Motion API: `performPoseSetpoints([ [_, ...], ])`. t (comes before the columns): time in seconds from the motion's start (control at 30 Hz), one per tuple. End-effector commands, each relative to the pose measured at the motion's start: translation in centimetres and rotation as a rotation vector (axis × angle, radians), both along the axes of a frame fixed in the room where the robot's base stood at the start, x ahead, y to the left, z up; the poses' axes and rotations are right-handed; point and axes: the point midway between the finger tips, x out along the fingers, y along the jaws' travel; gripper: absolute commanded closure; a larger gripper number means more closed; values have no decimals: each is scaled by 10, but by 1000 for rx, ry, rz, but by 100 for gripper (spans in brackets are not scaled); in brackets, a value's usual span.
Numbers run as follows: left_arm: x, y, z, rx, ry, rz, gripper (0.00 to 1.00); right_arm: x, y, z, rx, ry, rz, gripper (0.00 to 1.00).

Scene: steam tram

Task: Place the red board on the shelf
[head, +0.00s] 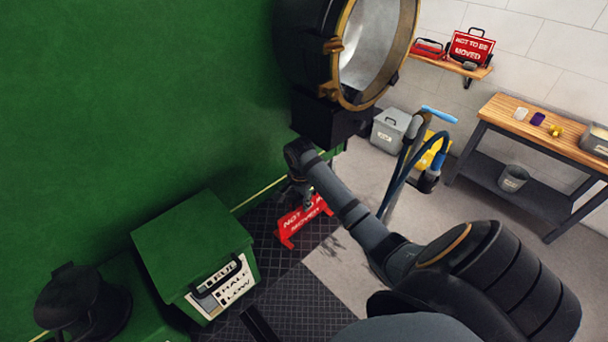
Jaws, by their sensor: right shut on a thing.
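A red board (291,228) with white lettering is low in the head view, over the dark chequered floor plate beside the green tram side. My right gripper (305,203) is shut on its top edge; the arm covers part of the lettering. I cannot tell whether the board's feet touch the floor. The wooden shelf (438,60) is on the white wall at the upper right. Another red board (471,47), lettered "NOT TO BE MOVED", stands on its right part. My left gripper does not show.
A red toolbox (428,49) sits at the shelf's left end. A green box (195,250) stands left of the board. A grey bin (390,131), a blue-handled pump (432,165) and a workbench (500,112) stand right.

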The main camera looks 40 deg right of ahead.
Motion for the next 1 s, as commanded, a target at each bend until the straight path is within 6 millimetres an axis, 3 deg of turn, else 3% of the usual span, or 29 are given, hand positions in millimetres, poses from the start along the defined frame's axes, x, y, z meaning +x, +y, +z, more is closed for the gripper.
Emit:
performPoseSetpoints([
  [0.13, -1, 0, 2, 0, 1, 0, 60, 0, 0, -1, 0, -1, 0, 100],
  [0.17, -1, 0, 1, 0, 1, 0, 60, 0, 0, -2, 0, -1, 0, 89],
  [0.3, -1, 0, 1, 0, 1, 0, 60, 0, 0, -2, 0, -1, 0, 70],
  [0.67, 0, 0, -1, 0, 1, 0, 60, 0, 0, 2, -1, -1, 0, 68],
  [0.77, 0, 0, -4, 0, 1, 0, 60, 1, 1, 17, -2, -5, 1, 68],
  [0.9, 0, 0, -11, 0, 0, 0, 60, 1, 3, 51, -2, -8, 1, 68],
  [0.93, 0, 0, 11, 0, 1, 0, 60, 0, 4, 70, -1, -2, 0, 68],
  [1.0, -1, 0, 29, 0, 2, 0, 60, -1, 6, 88, 1, -1, 0, 68],
])
